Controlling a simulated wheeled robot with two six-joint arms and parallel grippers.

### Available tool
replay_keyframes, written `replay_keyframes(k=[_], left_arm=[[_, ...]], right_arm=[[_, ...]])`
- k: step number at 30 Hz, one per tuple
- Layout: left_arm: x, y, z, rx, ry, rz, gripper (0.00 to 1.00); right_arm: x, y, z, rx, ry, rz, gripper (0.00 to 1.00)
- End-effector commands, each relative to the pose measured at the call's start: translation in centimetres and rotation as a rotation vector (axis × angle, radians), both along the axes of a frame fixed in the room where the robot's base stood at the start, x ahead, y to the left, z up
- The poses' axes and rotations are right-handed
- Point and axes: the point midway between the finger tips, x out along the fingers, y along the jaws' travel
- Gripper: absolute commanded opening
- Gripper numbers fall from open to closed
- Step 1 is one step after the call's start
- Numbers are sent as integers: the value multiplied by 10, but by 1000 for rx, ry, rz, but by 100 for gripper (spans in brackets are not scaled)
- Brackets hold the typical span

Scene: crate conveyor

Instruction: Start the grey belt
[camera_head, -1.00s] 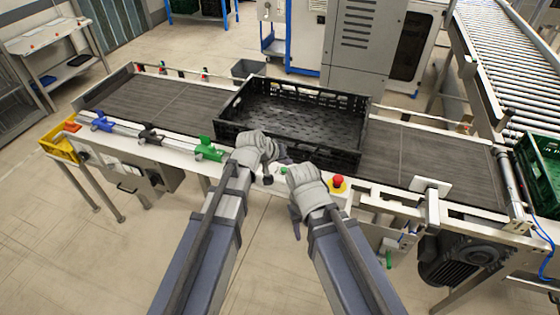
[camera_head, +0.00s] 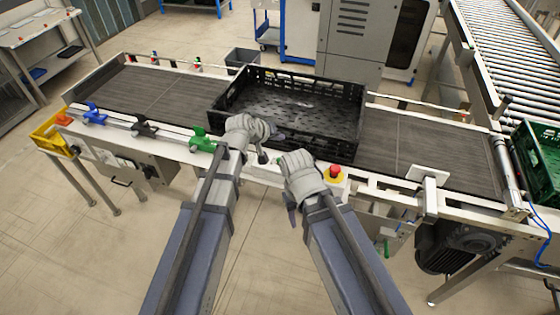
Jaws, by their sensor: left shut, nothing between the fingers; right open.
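The grey belt (camera_head: 415,147) runs across the view on a white conveyor frame, with a black crate (camera_head: 335,150) on it. A control panel on the front rail has a red stop button (camera_head: 334,171) on a yellow base, a small green button (camera_head: 280,160) and a black knob (camera_head: 262,157). My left gripper (camera_head: 274,139) is shut and empty, just above the knob and against the crate's front in the picture; I cannot tell whether it touches. My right gripper (camera_head: 291,206) is open and empty, pointing down in front of the panel, left of the red button. Its fingers are partly hidden.
Green (camera_head: 203,144), black (camera_head: 144,129) and blue (camera_head: 94,115) clamps sit along the front rail. A yellow bin (camera_head: 52,136) is at the left end. A roller conveyor (camera_head: 515,62) and green crate (camera_head: 537,160) are at right. The floor in front is clear.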

Motion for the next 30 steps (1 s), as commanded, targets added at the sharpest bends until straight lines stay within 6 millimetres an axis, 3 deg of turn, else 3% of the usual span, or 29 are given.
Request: replay_keyframes(k=[16,30], left_arm=[[0,0,-73,0,0,0,0],[0,0,-79,0,0,0,0]], right_arm=[[0,0,-73,0,0,-2,50],[0,0,-79,0,0,-2,50]])
